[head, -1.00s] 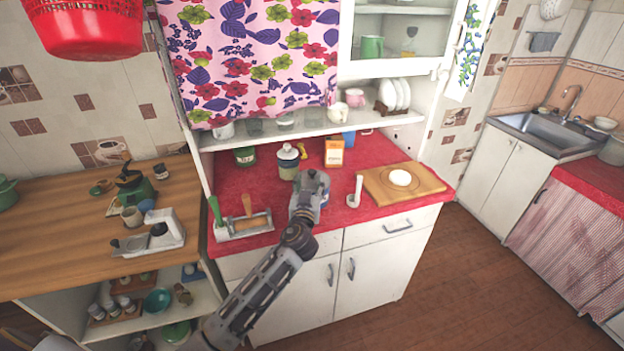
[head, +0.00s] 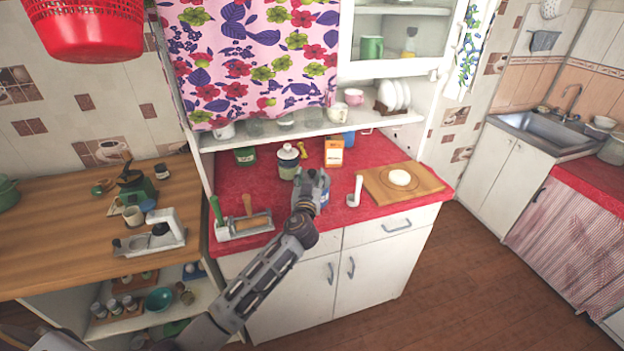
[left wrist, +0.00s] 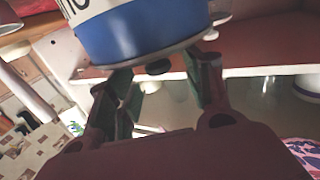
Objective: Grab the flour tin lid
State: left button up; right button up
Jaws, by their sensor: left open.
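My left gripper (head: 311,184) is over the front of the red counter in the head view and covers most of a blue tin (head: 325,194). In the left wrist view the picture is upside down. A blue and white tin (left wrist: 145,32) with dark lettering fills the top there. Its thin metallic lid (left wrist: 178,52) with a small dark knob (left wrist: 158,67) faces my gripper. The two open fingers (left wrist: 164,74) stand on either side of the knob, with gaps visible. I cannot tell whether they touch the lid. My right gripper is not in view.
A white-lidded jar (head: 288,163) and an orange-white box (head: 334,152) stand behind. A shelf (head: 290,131) overhangs the back.

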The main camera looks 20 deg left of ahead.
aim_at(312, 171)
pick_arm(q)
jog(key=shift+w+a+p, duration=0.15)
jog(key=shift+w+p, duration=0.1)
jog(key=shift+w, duration=0.7)
jog(key=shift+w+a+p, duration=0.15)
jog(key=shift+w+p, duration=0.1)
jog(key=shift+w, duration=0.65)
jog(key=c, duration=1.1)
jog(key=shift+r, duration=0.2)
jog(key=shift+r, duration=4.85)
jog(key=shift+s, duration=0.1)
